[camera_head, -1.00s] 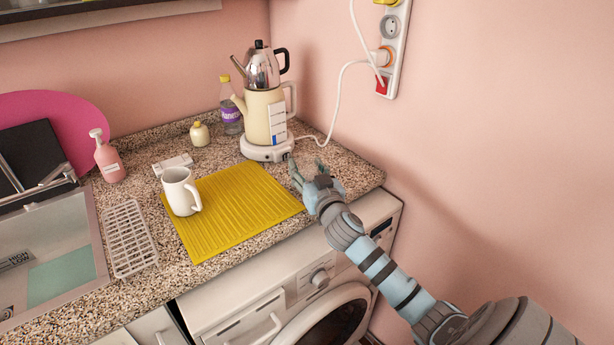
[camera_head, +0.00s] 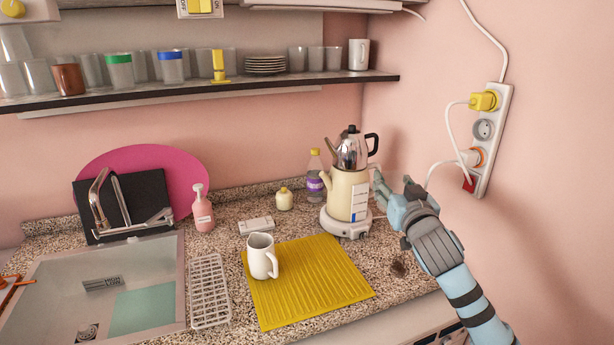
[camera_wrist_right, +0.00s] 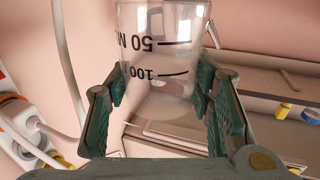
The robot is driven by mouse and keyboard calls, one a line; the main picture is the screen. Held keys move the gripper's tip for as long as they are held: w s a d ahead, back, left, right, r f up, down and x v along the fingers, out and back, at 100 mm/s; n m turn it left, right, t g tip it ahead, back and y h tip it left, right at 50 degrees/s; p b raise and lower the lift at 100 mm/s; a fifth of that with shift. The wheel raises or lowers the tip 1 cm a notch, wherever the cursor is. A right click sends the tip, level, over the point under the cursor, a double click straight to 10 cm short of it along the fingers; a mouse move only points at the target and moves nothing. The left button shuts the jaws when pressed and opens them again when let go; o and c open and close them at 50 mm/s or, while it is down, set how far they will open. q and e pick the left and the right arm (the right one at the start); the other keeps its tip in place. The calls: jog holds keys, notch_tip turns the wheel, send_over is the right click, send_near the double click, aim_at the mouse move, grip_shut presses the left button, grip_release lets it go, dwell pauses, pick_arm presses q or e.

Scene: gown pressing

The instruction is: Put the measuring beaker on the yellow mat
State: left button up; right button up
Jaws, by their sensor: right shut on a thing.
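The clear measuring beaker (camera_wrist_right: 160,50) with black 50 and 100 marks stands between the fingers of my right gripper (camera_wrist_right: 160,86) in the right wrist view. The gripper is shut on it. In the head view my right gripper (camera_head: 393,187) is in the air right of the kettle, and I cannot clearly make out the see-through beaker there. The ribbed yellow mat (camera_head: 318,287) lies on the counter, to the left of and below the gripper in the picture. My left gripper is out of view.
A white mug (camera_head: 262,257) stands on the mat's left part; the rest of the mat is bare. A cream kettle (camera_head: 346,196) stands behind the mat on a white base. A white rack (camera_head: 209,290) and sink (camera_head: 60,285) lie left. A shelf (camera_head: 200,91) holds cups above.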

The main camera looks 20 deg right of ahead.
jog(key=shift+w+a+r, duration=0.1)
jog(key=shift+a+r, duration=0.2)
jog(key=shift+r, duration=0.05)
jog(key=s+a+r+n+y, duration=0.1)
jog(key=s+a+n+y, duration=0.2)
jog(key=a, duration=0.4)
jog(key=s+a+r+n+y, duration=0.1)
jog(key=a+n+y, duration=0.2)
jog(key=a+y, duration=0.3)
jog(key=s+a+f+n+y, duration=0.1)
jog(key=s+a+f+y, duration=0.1)
jog(key=s+a+f, duration=0.3)
jog(key=s+a+f+n+g+y, duration=0.1)
jog(key=s+a+f, duration=0.4)
jog(key=s+f, duration=0.5)
jog(key=s+n+y, duration=0.1)
jog(key=y, duration=0.1)
jog(key=shift+a+f+n+y, duration=0.25)
jog(key=shift+a+n+y, duration=0.05)
